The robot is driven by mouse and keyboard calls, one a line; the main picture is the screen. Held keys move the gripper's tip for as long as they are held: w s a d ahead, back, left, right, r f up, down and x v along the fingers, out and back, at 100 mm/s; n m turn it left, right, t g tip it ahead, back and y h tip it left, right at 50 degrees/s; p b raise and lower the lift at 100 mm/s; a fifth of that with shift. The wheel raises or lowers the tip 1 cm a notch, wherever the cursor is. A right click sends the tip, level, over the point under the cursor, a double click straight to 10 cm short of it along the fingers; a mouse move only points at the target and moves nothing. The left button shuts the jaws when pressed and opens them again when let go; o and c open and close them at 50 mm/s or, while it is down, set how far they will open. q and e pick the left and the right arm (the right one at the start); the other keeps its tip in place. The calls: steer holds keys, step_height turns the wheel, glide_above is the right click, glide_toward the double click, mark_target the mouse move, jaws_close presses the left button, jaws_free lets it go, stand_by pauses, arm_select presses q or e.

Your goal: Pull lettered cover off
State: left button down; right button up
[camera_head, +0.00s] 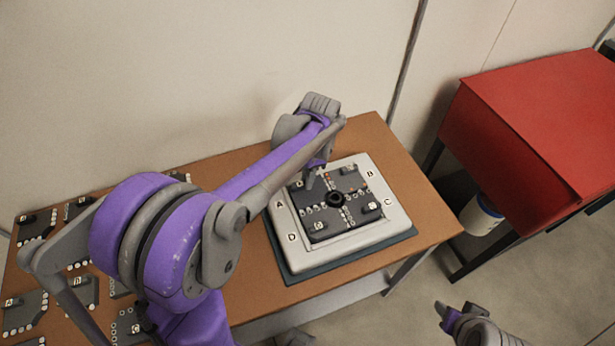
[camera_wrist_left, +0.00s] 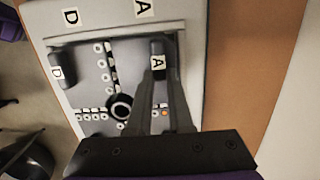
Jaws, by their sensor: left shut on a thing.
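A pale frame (camera_head: 284,225) marked A, B, C and D surrounds dark lettered covers on the table. It also shows in the left wrist view (camera_wrist_left: 105,30). In the left wrist view the A cover has a dark upright handle (camera_wrist_left: 157,47) with a white A label. My left gripper (camera_head: 311,180) reaches down over the A corner; its fingers (camera_wrist_left: 160,82) are shut on that handle. The cover appears still seated in the frame. The D cover's handle (camera_wrist_left: 62,68) stands apart at the left. My right gripper (camera_head: 446,318) is low at the right, away from the table; its jaw opening is unclear.
A black round knob (camera_head: 335,198) stands at the middle of the covers, close to my left fingers. Several similar dark plates (camera_head: 24,312) lie on the table's left part. A red cabinet (camera_head: 520,120) and a white bucket (camera_head: 481,215) stand at the right.

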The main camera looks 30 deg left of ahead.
arm_select(q)
steer(key=shift+r, duration=0.1)
steer(key=shift+r+p, duration=1.5)
steer(key=shift+r, duration=1.4)
step_height(320, 180, up, 12)
steer(key=p, duration=0.3)
steer(key=shift+s+d+p, duration=0.35)
steer(key=shift+s+d, duration=0.05)
steer(key=shift+s, duration=0.05)
arm_select(e)
steer(key=w+r+t, duration=0.1)
steer(key=w+r, duration=0.2)
steer(key=r, duration=0.7)
steer(key=shift+w+d, duration=0.3)
steer(key=shift+d, duration=0.05)
arm_select(q)
steer(key=shift+r, duration=0.1)
